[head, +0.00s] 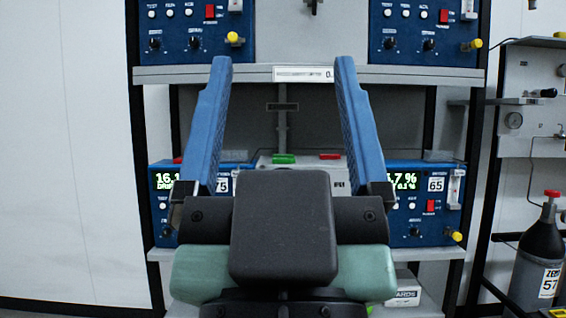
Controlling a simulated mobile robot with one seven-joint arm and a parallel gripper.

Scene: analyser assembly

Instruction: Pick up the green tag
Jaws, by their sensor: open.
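The green tag (284,159) is a small flat green piece lying on top of a grey box on the rack's lower shelf. In the head view it shows in the gap between my gripper's fingers, just above the dark block of the gripper body. My gripper (283,64) is open and empty, with two long blue fingers spread wide and pointing away from me. I see no contact between the fingers and the tag. The front of the grey box is mostly hidden behind my gripper.
A red tag (330,156) lies on the same box, to the right. Blue analysers (425,205) flank the box, partly hidden by my fingers. More blue analysers (194,28) stand on the shelf (240,74) above. A gas cylinder (538,255) stands at the right.

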